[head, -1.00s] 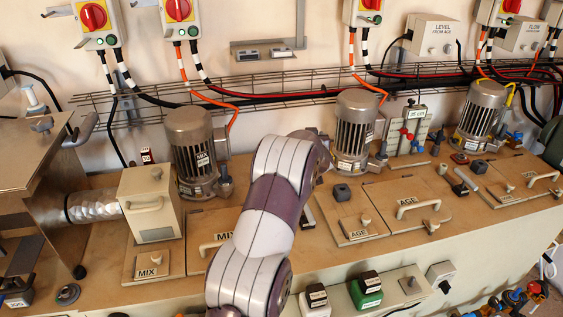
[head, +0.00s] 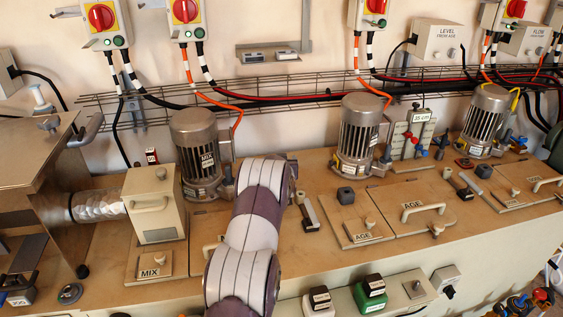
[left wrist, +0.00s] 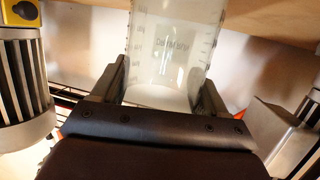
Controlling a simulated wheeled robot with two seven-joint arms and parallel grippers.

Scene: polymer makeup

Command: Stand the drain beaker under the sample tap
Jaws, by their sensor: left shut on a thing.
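My left gripper (left wrist: 160,88) is shut on the drain beaker (left wrist: 170,50), a clear, graduated vessel with dark lettering that appears upside down in the left wrist view. One finger lies on each side of it, and its top part in the picture runs out of frame. In the head view my arm (head: 250,220) rises from the bottom middle over the bench; its gripper and the beaker are hidden there. I cannot pick out the sample tap with certainty; small red and blue valve handles sit by a gauge panel (head: 412,135) at the back right. My right gripper is not in view.
The bench (head: 310,245) carries several motors, such as the MIX motor (head: 198,150), a beige box (head: 153,205) and lidded AGE hatches (head: 408,220). A wire cable tray (head: 290,92) runs along the wall.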

